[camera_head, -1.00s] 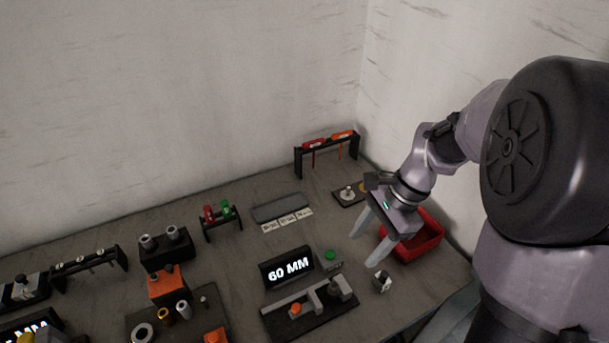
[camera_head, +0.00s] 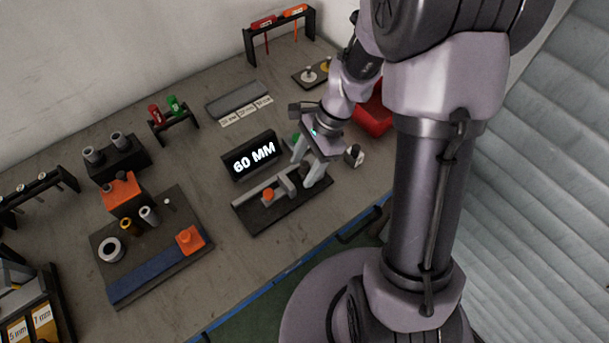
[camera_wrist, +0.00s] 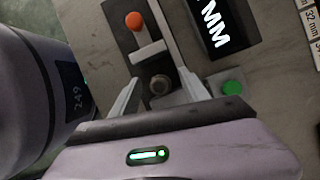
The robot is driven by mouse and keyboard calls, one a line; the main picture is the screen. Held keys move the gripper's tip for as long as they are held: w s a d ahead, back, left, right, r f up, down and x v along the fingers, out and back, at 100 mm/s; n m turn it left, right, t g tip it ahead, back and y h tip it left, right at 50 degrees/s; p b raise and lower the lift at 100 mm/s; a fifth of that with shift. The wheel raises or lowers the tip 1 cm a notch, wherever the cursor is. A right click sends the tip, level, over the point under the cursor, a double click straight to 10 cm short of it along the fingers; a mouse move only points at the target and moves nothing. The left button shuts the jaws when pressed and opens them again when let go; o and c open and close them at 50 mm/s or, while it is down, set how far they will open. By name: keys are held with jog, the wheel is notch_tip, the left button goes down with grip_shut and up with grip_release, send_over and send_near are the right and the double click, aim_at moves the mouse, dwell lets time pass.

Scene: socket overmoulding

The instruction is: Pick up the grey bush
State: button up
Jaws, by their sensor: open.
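A round grey bush (camera_wrist: 160,84) sits at one end of the dark measuring fixture (camera_wrist: 122,38), which also bears an orange knob (camera_wrist: 134,21). My gripper (camera_wrist: 160,92) is open, its fingers apart on either side of the bush in the wrist view, with gaps showing. In the head view my gripper (camera_head: 305,167) points down over the right end of the fixture (camera_head: 262,218), and its fingers largely hide the bush. Its height above the bush is hard to tell. Another grey metal cylinder (camera_head: 354,155) stands on the bench to the right of my gripper.
The 60 MM display (camera_head: 253,158) stands just behind the fixture. A green button (camera_wrist: 232,88) is close to one finger. A red bin (camera_head: 373,118) is at the right. A black block with grey cylinders (camera_head: 117,160) stands at the left.

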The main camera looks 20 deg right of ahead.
jog(key=shift+r, duration=0.1)
jog(key=shift+c, duration=0.4)
grip_shut()
